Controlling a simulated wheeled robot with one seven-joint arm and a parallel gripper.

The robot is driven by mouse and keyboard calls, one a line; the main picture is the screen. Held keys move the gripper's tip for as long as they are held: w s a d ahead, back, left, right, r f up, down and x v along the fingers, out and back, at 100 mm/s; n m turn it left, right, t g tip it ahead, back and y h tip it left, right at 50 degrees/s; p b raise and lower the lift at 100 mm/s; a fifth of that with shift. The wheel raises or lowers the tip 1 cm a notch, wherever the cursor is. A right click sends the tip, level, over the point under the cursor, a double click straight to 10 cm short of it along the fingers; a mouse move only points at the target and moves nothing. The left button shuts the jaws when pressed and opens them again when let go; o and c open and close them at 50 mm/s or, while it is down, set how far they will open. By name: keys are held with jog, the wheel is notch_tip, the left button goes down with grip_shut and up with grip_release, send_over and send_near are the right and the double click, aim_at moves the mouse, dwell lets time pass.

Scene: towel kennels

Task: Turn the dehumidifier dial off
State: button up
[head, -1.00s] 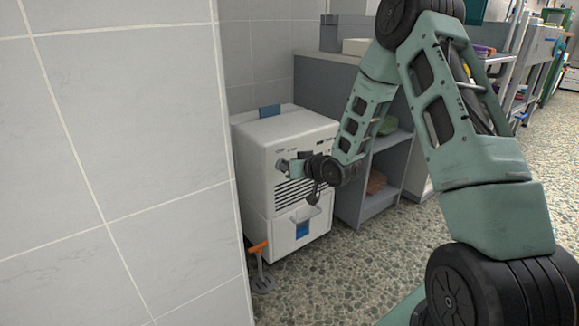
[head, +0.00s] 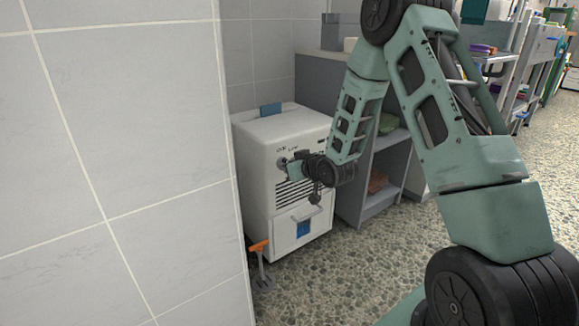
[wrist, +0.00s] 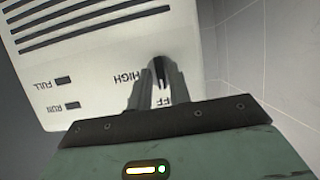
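The dehumidifier (head: 262,190) is a white box against the wall, with a slotted front and a round grey dial (head: 282,163) high on its face. My gripper (head: 287,167) is at the dial and partly covers it. In the wrist view the panel (wrist: 95,90) appears upside down, with the words HIGH and FULL, RUN, and part of OFF showing. The gripper's two fingers (wrist: 158,72) reach the panel close together, with a dark part between their tips that looks like the dial. The dial's pointer direction is hidden.
A white tiled wall (head: 110,160) stands close on the left. A grey shelf unit (head: 380,185) is right of the dehumidifier. An orange-topped stand (head: 260,250) is on the pebbled floor by its front left corner. Open floor (head: 340,270) lies in front.

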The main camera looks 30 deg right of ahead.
jog(key=shift+o, duration=0.5)
jog(key=p+v, duration=1.6)
jog(key=v, duration=0.1)
jog(key=shift+s+r, duration=0.15)
